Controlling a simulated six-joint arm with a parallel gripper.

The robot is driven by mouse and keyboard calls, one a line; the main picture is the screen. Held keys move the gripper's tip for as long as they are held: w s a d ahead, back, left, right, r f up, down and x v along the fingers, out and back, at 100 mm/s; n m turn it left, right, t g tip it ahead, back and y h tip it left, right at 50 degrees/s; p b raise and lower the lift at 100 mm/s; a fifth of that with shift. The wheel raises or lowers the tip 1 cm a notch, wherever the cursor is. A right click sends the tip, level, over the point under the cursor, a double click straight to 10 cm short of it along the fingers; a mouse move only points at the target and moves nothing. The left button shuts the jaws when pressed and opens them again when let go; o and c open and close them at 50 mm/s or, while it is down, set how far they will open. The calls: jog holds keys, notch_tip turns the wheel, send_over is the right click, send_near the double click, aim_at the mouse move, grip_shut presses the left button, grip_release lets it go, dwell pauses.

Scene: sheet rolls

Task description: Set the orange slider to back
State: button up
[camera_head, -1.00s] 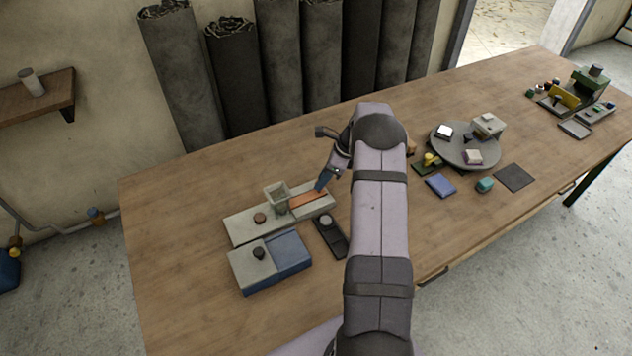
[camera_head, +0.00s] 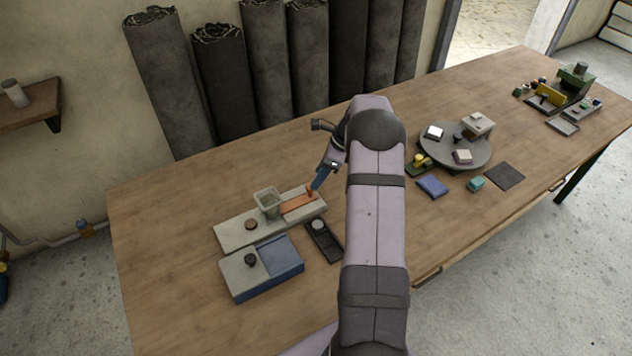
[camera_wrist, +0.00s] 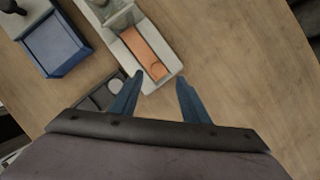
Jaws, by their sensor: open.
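My gripper (camera_head: 317,185) is just above and right of the knob in the head view. The wrist view shows its blue fingers (camera_wrist: 160,80) spread and empty, with the knob between the tips in the picture. I cannot tell whether they touch it.
A blue and grey box (camera_head: 275,262) and a dark tray with a round disc (camera_head: 324,241) lie in front. A round turntable (camera_head: 440,152) stands right. The table behind the panel is clear.

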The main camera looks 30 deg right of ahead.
jog(key=shift+b+v, duration=0.35)
jog(key=shift+v, duration=1.4)
